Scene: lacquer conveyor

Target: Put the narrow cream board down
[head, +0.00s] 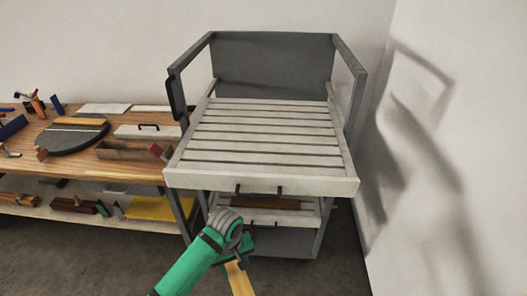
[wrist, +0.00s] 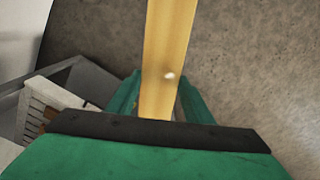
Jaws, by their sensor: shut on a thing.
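A narrow cream-yellow board (head: 239,280) hangs from my gripper (head: 233,262) low in front of the slatted rack, in the head view. In the wrist view the board (wrist: 168,60) runs from between my green fingers (wrist: 158,100) up past the top edge, with a small pale spot on it. My gripper is shut on the board. The board is over the floor, clear of the rack in the wrist view. Its far end is cut off in both views.
A grey rack with a slatted white top (head: 270,130) and a handled front stands ahead. A cluttered wooden workbench (head: 60,162) is at left, with a lower shelf (head: 30,205) holding blocks and a yellow piece (head: 152,207). A white wall (head: 450,150) closes the right side. The slats are empty.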

